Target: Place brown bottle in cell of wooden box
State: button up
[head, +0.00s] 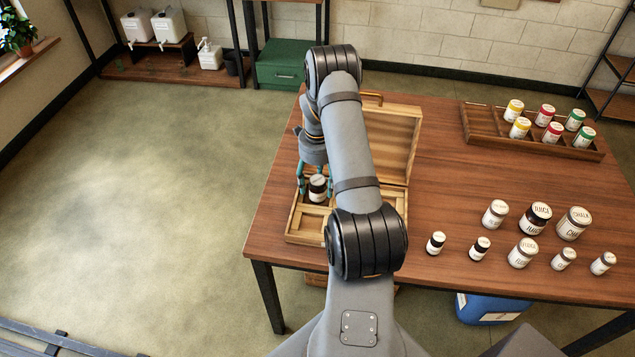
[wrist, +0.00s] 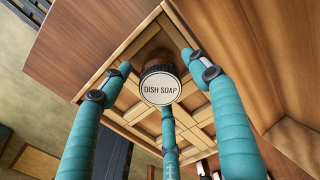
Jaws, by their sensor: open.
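The brown bottle (head: 317,187) has a dark cap and a white label. Its lid reads "DISH SOAP" in the wrist view (wrist: 160,88). It appears to stand upright in a corner cell of the open wooden box (head: 318,238), whose dividers (wrist: 197,125) show in the wrist view. My gripper (head: 316,178) is above the box with its teal fingers spread around the bottle. In the wrist view the fingers (wrist: 158,75) are open, with gaps between them and the lid. The bottle's base and part of the box are hidden by the bottle and my arm.
The box's raised lid (head: 395,140) stands behind and to the right. Several jars and bottles, including a large dark jar (head: 534,218), stand on the table at right. A wooden tray (head: 480,132) with coloured-lid jars is at the back right. Bare tabletop (head: 450,190) lies between.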

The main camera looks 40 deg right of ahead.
jog(key=shift+w+r, duration=0.1)
jog(key=shift+r, duration=0.4)
notch_tip(320, 180, up, 11)
jog(key=b, duration=0.1)
jog(key=shift+r+b, duration=0.15)
jog(key=shift+b, duration=0.2)
